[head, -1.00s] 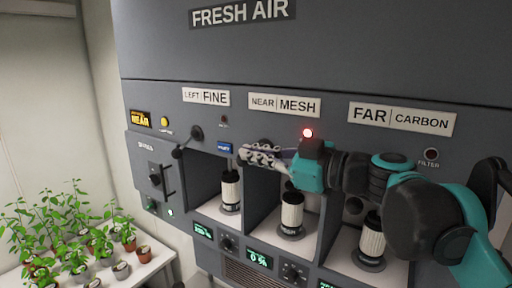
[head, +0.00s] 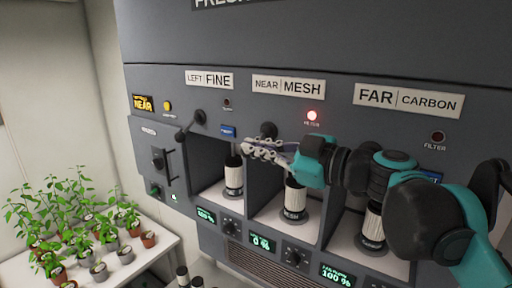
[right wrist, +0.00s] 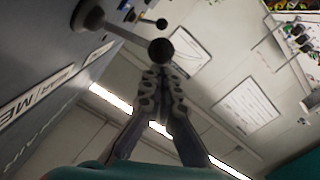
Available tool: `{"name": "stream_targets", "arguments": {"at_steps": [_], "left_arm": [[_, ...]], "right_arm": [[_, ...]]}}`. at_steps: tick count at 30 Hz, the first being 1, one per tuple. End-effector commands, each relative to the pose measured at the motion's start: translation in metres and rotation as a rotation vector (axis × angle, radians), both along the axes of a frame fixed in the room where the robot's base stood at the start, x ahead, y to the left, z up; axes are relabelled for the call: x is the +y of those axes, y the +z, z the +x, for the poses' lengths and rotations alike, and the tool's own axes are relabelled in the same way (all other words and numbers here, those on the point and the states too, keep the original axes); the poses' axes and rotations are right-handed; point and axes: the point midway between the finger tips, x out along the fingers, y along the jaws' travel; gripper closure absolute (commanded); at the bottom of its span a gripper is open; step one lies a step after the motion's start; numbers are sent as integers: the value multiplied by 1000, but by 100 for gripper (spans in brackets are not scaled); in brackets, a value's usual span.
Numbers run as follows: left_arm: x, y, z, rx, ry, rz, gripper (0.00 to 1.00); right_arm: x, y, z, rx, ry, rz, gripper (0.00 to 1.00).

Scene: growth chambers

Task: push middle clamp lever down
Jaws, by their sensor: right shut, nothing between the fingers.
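The middle clamp lever shows as a black knob (head: 268,130) under the NEAR MESH label, above the middle bay. Its lower part is hidden behind my right gripper (head: 250,147). In the right wrist view the lever's ball knob (right wrist: 160,51) is just beyond the fingertips of the right gripper (right wrist: 160,74), with its rod running to a mount on the panel. The right gripper is shut and empty; whether it touches the knob I cannot tell. The left lever (head: 186,131) hangs out beside the left bay. My left gripper is not in view.
The grey panel has three open bays with white filter cartridges, the middle one (head: 294,197) under my right arm. Potted plants stand on a white table (head: 146,262) at the left.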

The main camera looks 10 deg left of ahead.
Motion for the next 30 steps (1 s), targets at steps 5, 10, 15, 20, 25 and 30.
{"name": "stream_targets", "arguments": {"at_steps": [5, 10, 15, 20, 25, 30], "left_arm": [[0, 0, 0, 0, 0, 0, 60], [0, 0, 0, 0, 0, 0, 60], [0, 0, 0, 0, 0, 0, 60], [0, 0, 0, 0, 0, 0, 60], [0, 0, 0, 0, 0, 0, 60], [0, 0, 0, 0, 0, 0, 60]], "right_arm": [[0, 3, 0, 0, 0, 0, 100], [0, 26, 0, 0, 0, 0, 100], [0, 61, 1, 0, 0, 0, 100], [0, 86, 0, 0, 0, 0, 100], [0, 98, 0, 0, 0, 0, 100], [0, 100, 0, 0, 0, 0, 100]]}}
